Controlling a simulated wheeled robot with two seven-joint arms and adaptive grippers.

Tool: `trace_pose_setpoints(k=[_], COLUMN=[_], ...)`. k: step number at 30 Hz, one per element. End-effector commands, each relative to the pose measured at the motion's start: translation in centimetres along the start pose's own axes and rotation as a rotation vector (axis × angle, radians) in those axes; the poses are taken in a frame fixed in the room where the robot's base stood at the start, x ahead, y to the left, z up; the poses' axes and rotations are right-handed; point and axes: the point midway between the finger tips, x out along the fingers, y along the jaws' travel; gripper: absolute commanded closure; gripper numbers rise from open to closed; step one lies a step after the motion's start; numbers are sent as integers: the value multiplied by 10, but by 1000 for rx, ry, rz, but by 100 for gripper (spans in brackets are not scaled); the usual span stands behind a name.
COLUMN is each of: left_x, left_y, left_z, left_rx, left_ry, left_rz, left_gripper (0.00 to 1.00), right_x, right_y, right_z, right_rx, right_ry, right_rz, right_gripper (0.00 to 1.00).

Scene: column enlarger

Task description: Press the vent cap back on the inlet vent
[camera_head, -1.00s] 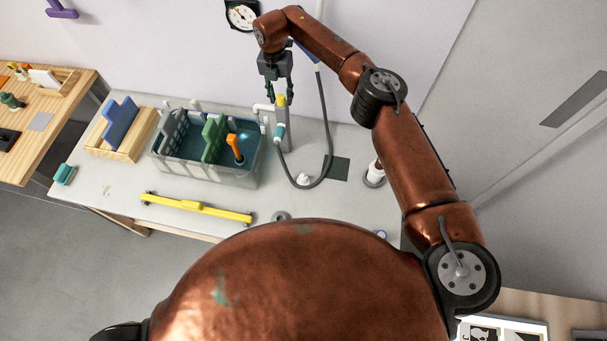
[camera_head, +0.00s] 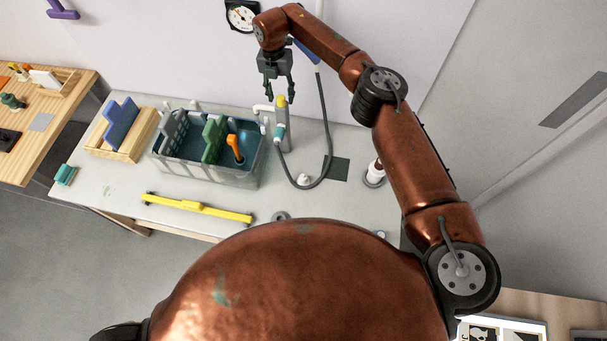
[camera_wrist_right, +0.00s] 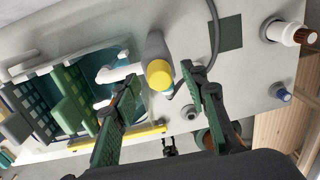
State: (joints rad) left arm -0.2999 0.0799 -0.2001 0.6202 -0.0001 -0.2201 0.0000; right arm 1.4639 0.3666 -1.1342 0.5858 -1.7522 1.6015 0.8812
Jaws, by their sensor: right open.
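A yellow cap (camera_head: 281,101) sits on top of a grey upright vent pipe (camera_head: 282,125) beside the sink tub. In the right wrist view the yellow cap (camera_wrist_right: 159,75) covers the end of the grey pipe (camera_wrist_right: 156,47); I cannot tell if it is fully seated. My right gripper (camera_head: 280,95) is open just above the cap. Its fingers (camera_wrist_right: 163,80) stand apart on either side of the cap in the wrist picture, with nothing gripped. My left gripper is not in view.
A grey tub (camera_head: 208,178) with green and orange items stands left of the pipe. A dark hose (camera_head: 328,150) loops to its right. A white bottle-like part (camera_head: 375,173) stands farther right. A yellow bar (camera_head: 197,207) lies along the front edge.

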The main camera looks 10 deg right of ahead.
Motion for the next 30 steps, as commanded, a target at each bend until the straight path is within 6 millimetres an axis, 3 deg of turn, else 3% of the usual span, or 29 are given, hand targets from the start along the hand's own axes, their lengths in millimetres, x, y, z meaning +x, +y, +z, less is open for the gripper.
trace_pose_setpoints(k=[30], left_x=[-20], left_y=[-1], left_z=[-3], left_rx=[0], left_ry=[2], left_rz=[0], left_gripper=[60], right_x=[-40], right_y=[0], right_z=[0], right_rx=[0], right_ry=[-1], right_rz=[-1], right_gripper=[60])
